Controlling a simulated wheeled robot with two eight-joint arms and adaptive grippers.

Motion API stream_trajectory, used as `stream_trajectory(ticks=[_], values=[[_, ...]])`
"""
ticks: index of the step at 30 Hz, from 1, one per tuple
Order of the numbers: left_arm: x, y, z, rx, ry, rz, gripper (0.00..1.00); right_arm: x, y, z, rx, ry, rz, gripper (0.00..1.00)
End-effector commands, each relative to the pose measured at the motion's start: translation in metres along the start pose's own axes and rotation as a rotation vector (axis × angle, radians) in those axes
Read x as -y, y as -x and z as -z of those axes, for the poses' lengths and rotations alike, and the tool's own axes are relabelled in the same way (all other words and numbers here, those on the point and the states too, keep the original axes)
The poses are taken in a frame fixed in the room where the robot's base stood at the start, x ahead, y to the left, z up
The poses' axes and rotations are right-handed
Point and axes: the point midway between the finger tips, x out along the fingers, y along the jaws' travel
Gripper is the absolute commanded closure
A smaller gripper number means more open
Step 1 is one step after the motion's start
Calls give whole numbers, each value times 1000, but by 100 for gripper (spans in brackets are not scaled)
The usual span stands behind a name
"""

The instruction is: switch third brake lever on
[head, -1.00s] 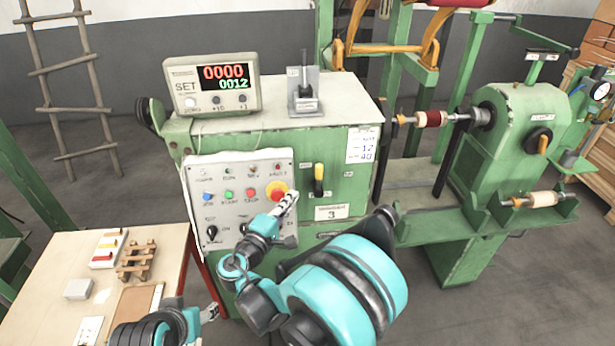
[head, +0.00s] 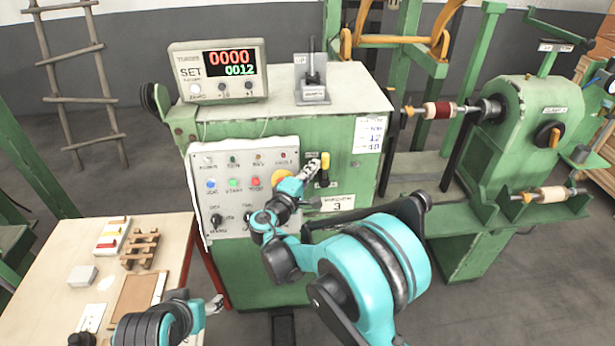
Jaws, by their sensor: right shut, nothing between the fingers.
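A green machine (head: 240,288) with a "3" plate (head: 336,203) stands in the middle. A black lever (head: 312,66) stands upright in a grey bracket on its top. On its front is a switch with a yellow handle (head: 326,162), pointing up, on a black base. I cannot read which of the two is labelled as the brake. My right gripper (head: 314,167) is shut and empty, just left of the yellow handle; whether they touch is unclear. My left gripper (head: 215,304) is low at the left, beside the table; its fingers are too small to judge.
A control panel (head: 203,169) with coloured buttons is left of the yellow handle, partly behind my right arm. A counter display (head: 218,71) sits on top. A wooden table (head: 50,270) with small parts is at the left. A winding head (head: 535,130) stands at the right.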

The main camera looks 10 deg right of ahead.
Motion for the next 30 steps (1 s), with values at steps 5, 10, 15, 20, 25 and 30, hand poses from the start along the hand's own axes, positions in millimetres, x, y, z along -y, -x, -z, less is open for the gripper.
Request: stream_trajectory(ticks=[5, 10, 15, 20, 25, 30], values=[[0, 0, 0, 0, 0, 0, 43, 0, -3, 0, -1, 0, 0, 100], [0, 0, 0, 0, 0, 0, 43, 0, -3, 0, -1, 0, 0, 100], [0, 1, 1, 0, 0, 0, 43, -1, -4, -1, 0, -10, 7, 100], [0, 4, 3, 0, 0, 0, 43, -3, -6, -4, 0, -40, 27, 100], [0, 6, 4, 0, 0, 0, 43, -3, -7, -5, 0, -60, 40, 100], [0, 8, 6, 0, 0, 0, 43, -4, -8, -8, 2, -82, 54, 100]])
